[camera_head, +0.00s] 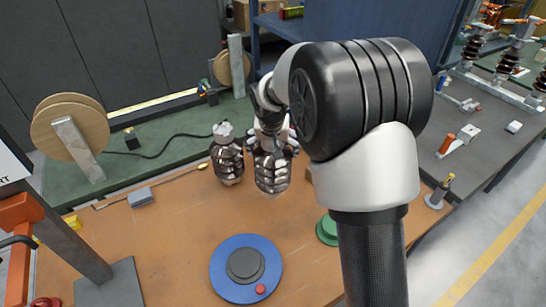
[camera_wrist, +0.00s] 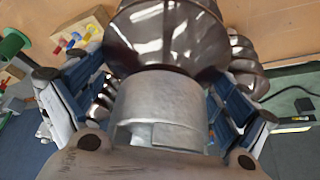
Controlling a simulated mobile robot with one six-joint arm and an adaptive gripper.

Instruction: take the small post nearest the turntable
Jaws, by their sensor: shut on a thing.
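Two small posts, dark brown, glossy and ribbed with grey metal caps, stand side by side mid-bench in the head view. The nearer post (camera_head: 272,176) is closer to the blue turntable (camera_head: 219,270); the other post (camera_head: 229,162) is just to its left and behind. My gripper (camera_head: 271,137) comes from above and is shut on the nearer post's cap. In the wrist view the grey cap (camera_wrist: 155,105) sits between the blue-sided fingers, with the dark body (camera_wrist: 170,40) beyond. The other post (camera_wrist: 244,62) shows partly behind it. I cannot tell whether the held post touches the bench.
A green disc (camera_head: 327,231) lies right of the turntable, partly behind my arm. A small grey block (camera_head: 141,197) and a grey stand base (camera_head: 108,286) are at left. Cable spools (camera_head: 70,122) stand at the back. The wrist view shows a wooden block with coloured pegs (camera_wrist: 80,42).

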